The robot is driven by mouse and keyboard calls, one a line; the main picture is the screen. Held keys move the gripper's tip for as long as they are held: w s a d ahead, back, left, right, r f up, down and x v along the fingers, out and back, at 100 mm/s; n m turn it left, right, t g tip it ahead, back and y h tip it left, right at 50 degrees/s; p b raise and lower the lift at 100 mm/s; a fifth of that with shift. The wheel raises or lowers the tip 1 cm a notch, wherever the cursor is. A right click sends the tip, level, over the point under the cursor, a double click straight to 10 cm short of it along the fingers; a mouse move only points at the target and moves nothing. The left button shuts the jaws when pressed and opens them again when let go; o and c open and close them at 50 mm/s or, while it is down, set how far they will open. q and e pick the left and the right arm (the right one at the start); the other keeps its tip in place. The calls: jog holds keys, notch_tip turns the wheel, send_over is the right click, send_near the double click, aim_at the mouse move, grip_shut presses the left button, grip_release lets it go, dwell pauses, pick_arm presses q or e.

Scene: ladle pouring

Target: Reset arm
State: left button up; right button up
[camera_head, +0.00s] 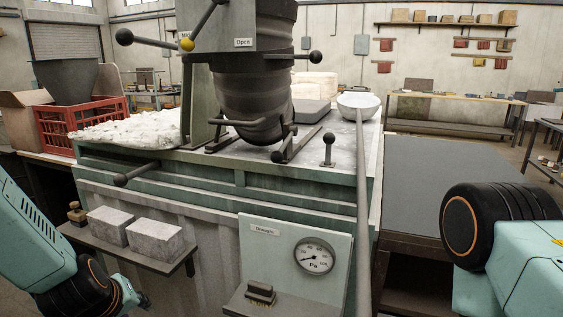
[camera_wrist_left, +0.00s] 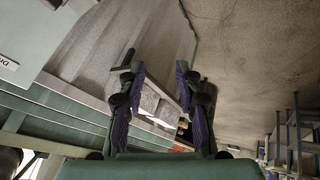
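My left arm comes in at the lower left of the head view, and only a dark bit of its gripper (camera_head: 140,302) shows at the bottom edge. In the left wrist view the two fingers of my left gripper (camera_wrist_left: 163,82) stand apart with nothing held between them. My right arm shows at the lower right of the head view, but its gripper is out of frame. A ladle with a pale bowl (camera_head: 358,101) lies at the right of the furnace top (camera_head: 330,160), its long handle reaching down past the front edge.
A dark crucible (camera_head: 252,90) hangs above the furnace. Grey blocks (camera_head: 155,236) sit on a front shelf, also seen beyond my fingers in the left wrist view (camera_wrist_left: 150,101). A gauge (camera_head: 314,256) is on the front panel. A red crate (camera_head: 80,122) stands left; a grey table (camera_head: 430,180) right.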

pick_arm(q)
jog(key=s+d+f+m+g+b, duration=0.1)
jog(key=s+d+f+m+g, duration=0.1)
jog(key=s+f, duration=0.5)
jog(key=s+d+f+m+g+b, duration=0.1)
jog(key=s+d+f+m+g, duration=0.1)
jog(key=s+f, duration=0.6)
jog(key=s+d+f+m+g+h+b, duration=0.1)
jog(key=s+f, duration=0.7)
jog(key=s, duration=0.8)
jog(key=d+m+g+b, duration=0.1)
jog(key=d+m, duration=0.1)
jog(key=m, duration=0.1)
jog(key=shift+s+g, duration=0.3)
jog(key=shift+g, duration=0.1)
